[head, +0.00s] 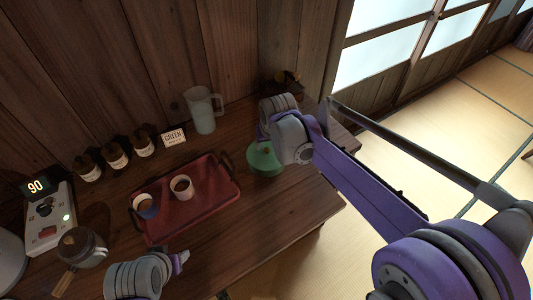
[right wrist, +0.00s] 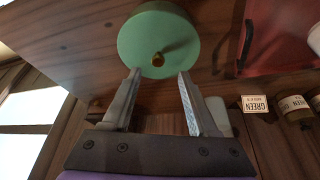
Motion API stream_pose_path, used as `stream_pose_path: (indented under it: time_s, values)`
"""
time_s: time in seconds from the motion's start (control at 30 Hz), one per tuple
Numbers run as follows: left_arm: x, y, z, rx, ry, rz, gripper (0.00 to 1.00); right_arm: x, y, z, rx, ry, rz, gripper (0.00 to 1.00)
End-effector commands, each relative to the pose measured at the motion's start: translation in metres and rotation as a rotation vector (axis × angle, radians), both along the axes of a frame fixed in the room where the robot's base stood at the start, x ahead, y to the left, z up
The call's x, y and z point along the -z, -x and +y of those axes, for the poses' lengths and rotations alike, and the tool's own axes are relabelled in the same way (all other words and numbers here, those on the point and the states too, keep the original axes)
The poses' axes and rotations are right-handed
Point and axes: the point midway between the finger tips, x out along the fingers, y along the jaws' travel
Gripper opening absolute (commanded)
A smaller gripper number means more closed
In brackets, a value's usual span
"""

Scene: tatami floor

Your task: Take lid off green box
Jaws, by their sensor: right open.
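The green box (head: 264,161) is round and stands on the wooden table, right of the red tray. In the head view my right wrist partly covers the box. My left gripper (head: 181,260) is low in the head view, in front of the tray; its jaws are not clear.
A red tray (head: 207,208) holds two cups. A glass pitcher (head: 204,110), a GREEN label card (head: 173,138) and several dark jars (head: 116,156) line the back. A scale reading 90 (head: 47,218) and a handled pot (head: 82,247) are at left. The table's right edge is near the box.

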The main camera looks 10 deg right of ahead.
Motion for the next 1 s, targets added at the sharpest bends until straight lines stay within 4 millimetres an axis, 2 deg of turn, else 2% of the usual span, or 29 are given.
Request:
stream_pose_path:
  time_s: [0.4, 0.67, 0.77, 1.0]
  values:
    - [0.002, 0.000, 0.000, 0.000, 0.000, 0.001, 0.55, 0.047, -0.019, -0.002, 0.001, 0.000, 0.000, 0.59]
    - [0.002, 0.000, 0.000, 0.000, 0.000, 0.001, 0.55, 0.049, -0.020, -0.002, 0.001, 0.000, 0.000, 0.59]
    - [0.002, 0.000, 0.000, 0.000, 0.000, 0.001, 0.55, 0.049, -0.020, -0.002, 0.001, 0.000, 0.000, 0.45]
    - [0.002, 0.000, 0.000, 0.000, 0.000, 0.001, 0.55, 0.049, -0.020, -0.002, 0.000, 0.000, 0.000, 0.02]
